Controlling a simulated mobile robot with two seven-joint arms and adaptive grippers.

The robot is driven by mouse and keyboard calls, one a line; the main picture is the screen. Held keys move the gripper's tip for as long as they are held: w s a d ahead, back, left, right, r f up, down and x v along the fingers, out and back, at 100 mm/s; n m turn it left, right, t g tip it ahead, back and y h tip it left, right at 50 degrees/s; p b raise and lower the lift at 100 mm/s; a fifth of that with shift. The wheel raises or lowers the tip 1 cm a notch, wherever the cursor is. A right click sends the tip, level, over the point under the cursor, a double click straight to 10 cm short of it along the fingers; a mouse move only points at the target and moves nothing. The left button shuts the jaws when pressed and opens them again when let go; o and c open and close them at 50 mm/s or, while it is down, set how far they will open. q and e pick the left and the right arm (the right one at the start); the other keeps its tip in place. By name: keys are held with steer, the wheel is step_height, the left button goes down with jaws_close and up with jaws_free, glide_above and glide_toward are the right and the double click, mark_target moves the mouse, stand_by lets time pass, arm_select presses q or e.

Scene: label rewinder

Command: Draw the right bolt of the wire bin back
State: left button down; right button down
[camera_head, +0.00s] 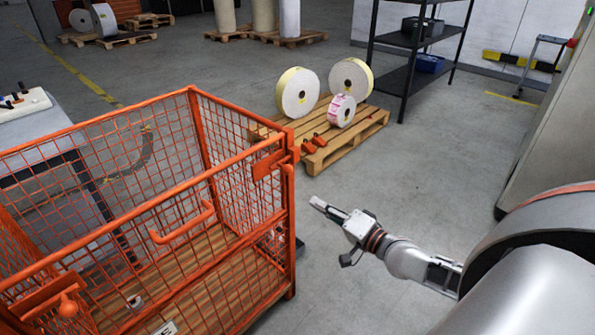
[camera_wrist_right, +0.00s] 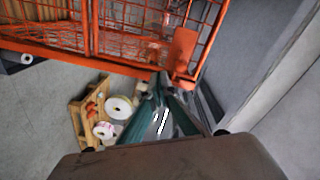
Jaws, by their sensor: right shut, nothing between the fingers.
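The orange wire bin (camera_head: 170,222) stands at the left in the head view, with its front gate raised. Its right bolt (camera_head: 289,153) sits at the near right top corner, beside an orange plate (camera_head: 268,165). In the right wrist view the bin's orange rail (camera_wrist_right: 75,58) crosses the top, and the plate (camera_wrist_right: 182,48) shows at the corner. My right gripper (camera_head: 322,206) is shut and empty, right of the bin's corner and apart from the bolt in the head view. My left gripper is not in view.
The left bolt (camera_head: 68,306) is at the bin's other front corner. A wooden pallet (camera_head: 348,145) behind the bin carries label rolls (camera_head: 297,92) and small orange parts (camera_head: 313,143). A dark shelf (camera_head: 405,80) stands farther back. Grey floor is clear around my right gripper.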

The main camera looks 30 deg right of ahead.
mark_target(284, 168)
arm_select(q)
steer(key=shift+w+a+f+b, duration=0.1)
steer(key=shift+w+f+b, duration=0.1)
steer(key=shift+b, duration=0.1)
arm_select(e)
steer(key=w+d+r+m+t+h, duration=0.1)
steer(key=w+d+r+m, duration=0.2)
steer(key=d+r+m, duration=0.1)
steer(key=shift+w+d+r, duration=0.25)
steer(key=shift+d+r, duration=0.45)
steer(key=shift+d, duration=0.25)
arm_select(q)
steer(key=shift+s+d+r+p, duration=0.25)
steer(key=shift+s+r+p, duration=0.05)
steer(key=shift+p, duration=0.55)
arm_select(e)
steer(key=w+a, duration=0.4)
steer(key=w, duration=0.4)
steer(key=shift+a, duration=0.35)
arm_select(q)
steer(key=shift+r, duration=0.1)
arm_select(e)
steer(key=shift+w+f, duration=0.1)
